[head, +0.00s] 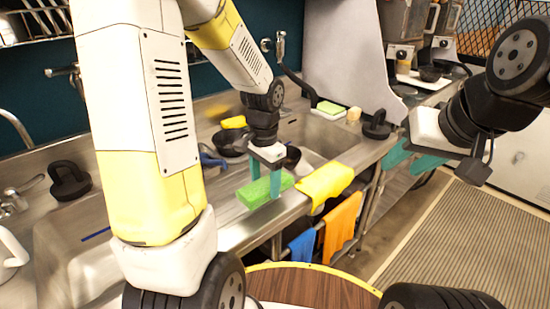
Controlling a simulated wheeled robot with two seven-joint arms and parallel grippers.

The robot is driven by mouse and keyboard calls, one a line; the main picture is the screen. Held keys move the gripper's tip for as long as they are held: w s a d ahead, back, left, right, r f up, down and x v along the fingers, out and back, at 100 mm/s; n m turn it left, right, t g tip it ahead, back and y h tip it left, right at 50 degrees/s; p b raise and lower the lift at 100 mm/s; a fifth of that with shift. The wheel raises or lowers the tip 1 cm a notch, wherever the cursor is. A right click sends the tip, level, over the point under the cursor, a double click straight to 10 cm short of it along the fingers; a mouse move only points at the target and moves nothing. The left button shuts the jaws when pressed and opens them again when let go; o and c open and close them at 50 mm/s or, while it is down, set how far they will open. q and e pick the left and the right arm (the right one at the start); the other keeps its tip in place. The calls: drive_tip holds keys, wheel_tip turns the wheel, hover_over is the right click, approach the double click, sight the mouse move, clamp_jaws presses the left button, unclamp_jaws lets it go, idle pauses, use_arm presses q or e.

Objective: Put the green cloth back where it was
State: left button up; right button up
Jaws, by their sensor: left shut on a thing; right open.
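The green cloth (256,194) is a bright green folded piece at the front edge of the steel counter, between the sinks. My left gripper (267,184) points down with its teal fingers shut on the green cloth. From this view I cannot tell whether the cloth rests on the counter or is just above it. My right gripper (408,160) is open and empty at the right, beyond the counter's end, partly hidden by its own wrist.
A yellow cloth (326,181) drapes over the counter edge just right of the green one. Orange (342,224) and blue (302,248) cloths hang below. Dark bowls (230,143) stand behind my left gripper. A round wooden table (310,287) is in front.

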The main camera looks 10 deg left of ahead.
use_arm(q)
drive_tip(key=w, duration=0.4)
drive_tip(key=w+a, duration=0.1)
drive_tip(key=w, duration=0.3)
drive_tip(key=w+a+f, duration=0.1)
drive_tip(key=w, duration=0.3)
drive_tip(key=shift+a+f, duration=0.1)
drive_tip(key=shift+a, duration=0.1)
drive_tip(key=shift+w+f, duration=0.1)
drive_tip(key=shift+f, duration=1.65)
drive_tip(key=shift+f, duration=0.15)
drive_tip(key=o, duration=1.3)
